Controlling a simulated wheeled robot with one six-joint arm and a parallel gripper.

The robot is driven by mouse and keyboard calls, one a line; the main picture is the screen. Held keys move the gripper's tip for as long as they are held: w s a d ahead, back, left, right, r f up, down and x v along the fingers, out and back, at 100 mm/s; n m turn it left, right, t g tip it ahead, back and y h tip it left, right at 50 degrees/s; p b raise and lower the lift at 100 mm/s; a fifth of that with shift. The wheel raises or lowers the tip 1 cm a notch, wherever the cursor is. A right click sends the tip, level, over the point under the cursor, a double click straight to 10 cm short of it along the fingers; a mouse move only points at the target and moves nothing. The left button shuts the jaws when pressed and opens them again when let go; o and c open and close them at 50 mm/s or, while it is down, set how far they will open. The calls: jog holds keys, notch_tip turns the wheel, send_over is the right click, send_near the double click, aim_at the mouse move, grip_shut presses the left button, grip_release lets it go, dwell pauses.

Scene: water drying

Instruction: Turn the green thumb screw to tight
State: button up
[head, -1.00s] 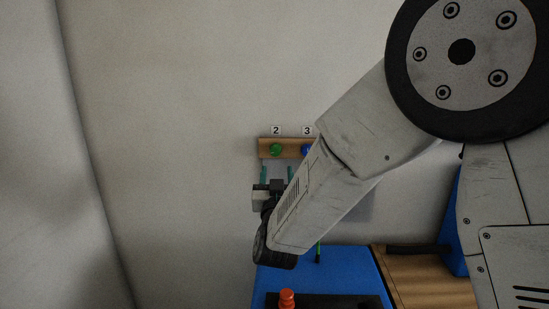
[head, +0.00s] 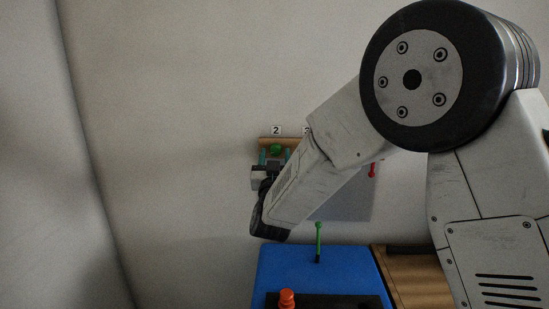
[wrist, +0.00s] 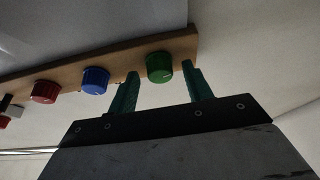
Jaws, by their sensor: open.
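The green thumb screw (head: 276,150) is a round knob on a wooden strip (head: 263,140) on the wall, below the label 2. In the wrist view the green knob (wrist: 159,67) has a small pale mark on its face. My gripper (head: 275,156) is just below the knob in the head view. In the wrist view the two teal fingers of my gripper (wrist: 160,77) are open, one on each side of the knob. Gaps show between the fingers and the knob there. I cannot tell how deep the fingertips reach.
A blue knob (wrist: 95,80) and a red knob (wrist: 45,92) sit along the same strip. A blue work surface (head: 290,268) lies below, with an upright green-topped pin (head: 319,240) and an orange piece (head: 287,298). A red handle (head: 372,170) shows behind my arm.

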jog(key=c, duration=1)
jog(key=shift+a+m+h, duration=0.15)
jog(key=shift+m+h, duration=1.05)
jog(key=shift+m, duration=1.1)
jog(key=o, duration=1)
jog(key=v, duration=0.8)
